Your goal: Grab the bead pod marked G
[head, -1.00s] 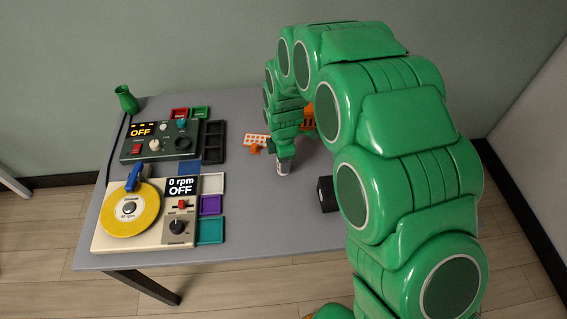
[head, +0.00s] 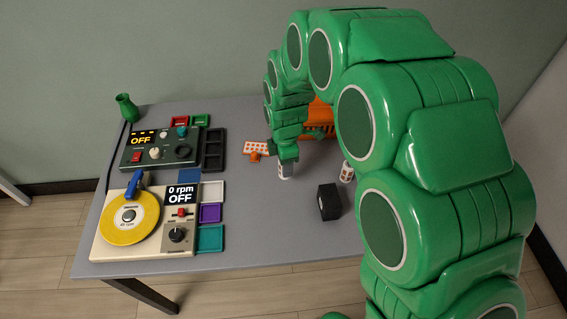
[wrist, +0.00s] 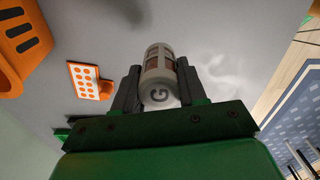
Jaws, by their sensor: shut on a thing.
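A black box (head: 329,201) stands right of the held pod. An orange dotted plate (head: 256,148) and an orange slotted holder (head: 321,114) are behind. A turntable (head: 130,217), a control box (head: 160,146) and several coloured trays (head: 209,237) fill the left. The front middle is clear.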

